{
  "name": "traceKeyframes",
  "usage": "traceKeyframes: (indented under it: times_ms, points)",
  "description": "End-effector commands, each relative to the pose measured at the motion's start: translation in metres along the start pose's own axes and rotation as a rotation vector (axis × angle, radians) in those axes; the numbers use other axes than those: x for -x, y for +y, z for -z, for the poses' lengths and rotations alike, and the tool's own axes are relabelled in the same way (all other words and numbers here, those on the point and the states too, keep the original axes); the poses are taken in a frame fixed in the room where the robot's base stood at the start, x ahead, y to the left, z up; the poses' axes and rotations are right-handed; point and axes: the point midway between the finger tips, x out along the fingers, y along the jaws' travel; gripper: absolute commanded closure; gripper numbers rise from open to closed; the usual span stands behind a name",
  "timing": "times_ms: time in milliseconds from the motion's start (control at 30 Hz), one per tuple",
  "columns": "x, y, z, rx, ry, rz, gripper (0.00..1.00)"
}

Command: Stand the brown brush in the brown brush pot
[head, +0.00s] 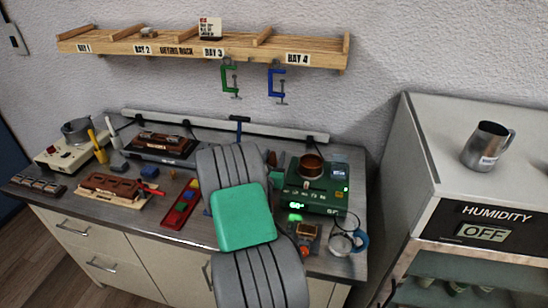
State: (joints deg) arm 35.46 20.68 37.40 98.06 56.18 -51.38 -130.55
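A round brown pot (312,164) sits on top of the green machine at the right of the bench; it may be the brush pot, but I cannot be sure. I cannot pick out the brown brush. A small brown piece (272,158) shows just left of the green machine, partly behind my arm, and is too small to identify. My grey arm with its green panel crosses the middle of the view and covers part of the bench. My gripper is not visible, so I cannot tell what it holds.
The green machine (318,197) has lit displays. A metal cup (342,244) and an orange-brown item (306,232) lie near the front edge. A red tray (182,205), a yellow-handled tool (98,148) and wooden parts (112,190) crowd the left. A wall rack (190,48) hangs above.

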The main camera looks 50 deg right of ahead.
Motion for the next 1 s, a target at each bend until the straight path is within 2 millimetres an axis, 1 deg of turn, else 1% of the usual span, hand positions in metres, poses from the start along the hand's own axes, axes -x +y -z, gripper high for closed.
traceKeyframes:
  times_ms: [233, 333, 367, 600, 700, 800, 1000]
  points:
    - [0.001, 0.000, 0.000, 0.000, 0.000, 0.000, 0.57]
    - [0.008, 0.001, 0.002, 0.000, 0.001, -0.002, 0.57]
    - [0.013, 0.001, 0.002, 0.001, 0.001, -0.002, 0.57]
    - [0.062, 0.002, 0.003, 0.000, 0.001, -0.004, 0.57]
    - [0.074, 0.001, 0.002, 0.001, 0.000, -0.002, 0.57]
    - [0.079, 0.001, 0.001, -0.001, 0.000, -0.001, 0.57]
    - [0.079, 0.000, 0.000, 0.000, 0.000, 0.000, 0.57]
